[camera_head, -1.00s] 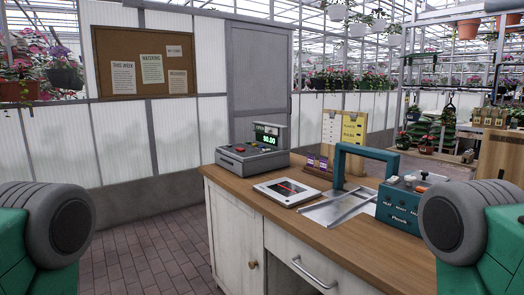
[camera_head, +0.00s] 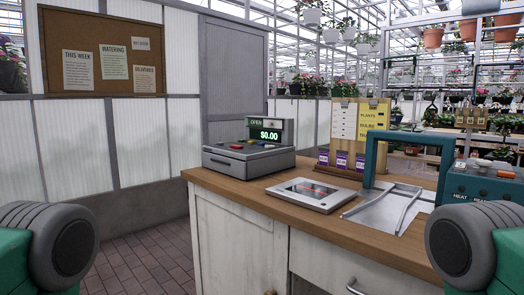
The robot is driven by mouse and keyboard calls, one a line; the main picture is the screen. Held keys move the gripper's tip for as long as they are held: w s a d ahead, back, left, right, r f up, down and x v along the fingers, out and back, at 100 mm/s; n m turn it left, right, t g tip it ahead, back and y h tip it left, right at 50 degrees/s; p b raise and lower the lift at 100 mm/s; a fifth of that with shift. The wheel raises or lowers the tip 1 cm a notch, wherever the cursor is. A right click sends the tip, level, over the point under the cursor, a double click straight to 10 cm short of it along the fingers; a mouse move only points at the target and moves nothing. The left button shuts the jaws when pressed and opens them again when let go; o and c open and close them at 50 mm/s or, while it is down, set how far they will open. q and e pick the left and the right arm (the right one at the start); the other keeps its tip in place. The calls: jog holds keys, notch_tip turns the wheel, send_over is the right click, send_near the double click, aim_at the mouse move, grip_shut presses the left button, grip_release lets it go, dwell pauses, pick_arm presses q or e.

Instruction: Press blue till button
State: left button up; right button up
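The grey till (camera_head: 248,160) stands on the near-left end of the wooden counter. Its display (camera_head: 268,134) reads $0.00, with an OPEN sign above. Several small coloured buttons (camera_head: 252,143) sit on its sloped top; red ones show, but which one is blue is hard to tell at this size. Only thick parts of my arms show at the lower left and lower right edges. Both grippers are out of the picture, so their state is hidden. Nothing of mine touches the till.
A flat scanner (camera_head: 312,205) lies right of the till. A teal frame (camera_head: 372,165) over a metal tray and a teal box (camera_head: 482,184) stand further right. A price board (camera_head: 345,125) is behind. The counter (camera_head: 245,183) blocks the front; brick floor (camera_head: 140,255) is free at left.

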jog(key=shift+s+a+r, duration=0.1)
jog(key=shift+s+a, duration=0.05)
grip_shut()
